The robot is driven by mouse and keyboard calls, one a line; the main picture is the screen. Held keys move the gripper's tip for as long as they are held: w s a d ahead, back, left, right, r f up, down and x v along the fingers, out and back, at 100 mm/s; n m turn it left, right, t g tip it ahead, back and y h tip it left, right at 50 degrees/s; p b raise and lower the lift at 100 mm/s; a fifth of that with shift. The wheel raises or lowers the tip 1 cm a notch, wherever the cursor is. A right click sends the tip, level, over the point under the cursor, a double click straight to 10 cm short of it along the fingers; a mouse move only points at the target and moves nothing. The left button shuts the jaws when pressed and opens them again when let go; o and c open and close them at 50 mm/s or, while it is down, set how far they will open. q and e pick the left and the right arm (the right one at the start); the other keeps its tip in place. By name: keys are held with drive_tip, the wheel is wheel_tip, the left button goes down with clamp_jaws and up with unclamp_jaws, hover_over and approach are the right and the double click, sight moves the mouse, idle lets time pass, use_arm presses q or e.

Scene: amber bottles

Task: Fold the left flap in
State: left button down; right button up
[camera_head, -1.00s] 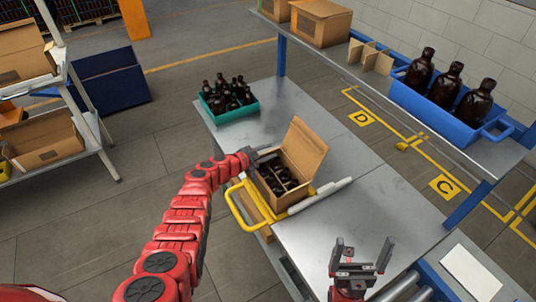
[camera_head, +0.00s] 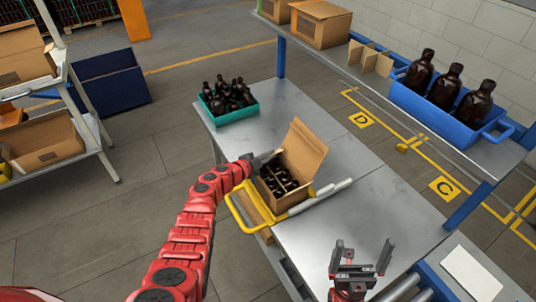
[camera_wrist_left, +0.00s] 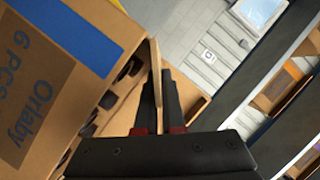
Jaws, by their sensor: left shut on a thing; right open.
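An open cardboard box (camera_head: 281,201) with dark bottles (camera_head: 278,183) inside stands on the metal table. Its large back flap (camera_head: 303,149) is upright and leans back. My left gripper (camera_head: 265,159) is at the box's left rim. In the left wrist view its fingers (camera_wrist_left: 165,92) are shut on a thin cardboard edge, the left flap (camera_wrist_left: 155,62). In the head view this flap is mostly hidden by the gripper. The printed box face (camera_wrist_left: 45,85) fills the left of the wrist view. My right gripper (camera_head: 362,256) is open and empty, at the table's front right.
A yellow frame (camera_head: 240,214) surrounds the box's front, with a pale roller bar (camera_head: 320,195) to its right. A teal crate of bottles (camera_head: 231,114) stands at the back left. A blue crate with large bottles (camera_head: 447,103) sits on the right shelf.

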use_arm(q)
drive_tip(key=shift+s+d+f+m+t+b, duration=0.1)
drive_tip(key=shift+s+f+m+t+b, duration=0.15)
drive_tip(key=shift+f+m+b, duration=0.2)
drive_tip(key=shift+r, duration=0.15)
drive_tip(key=c, duration=1)
unclamp_jaws()
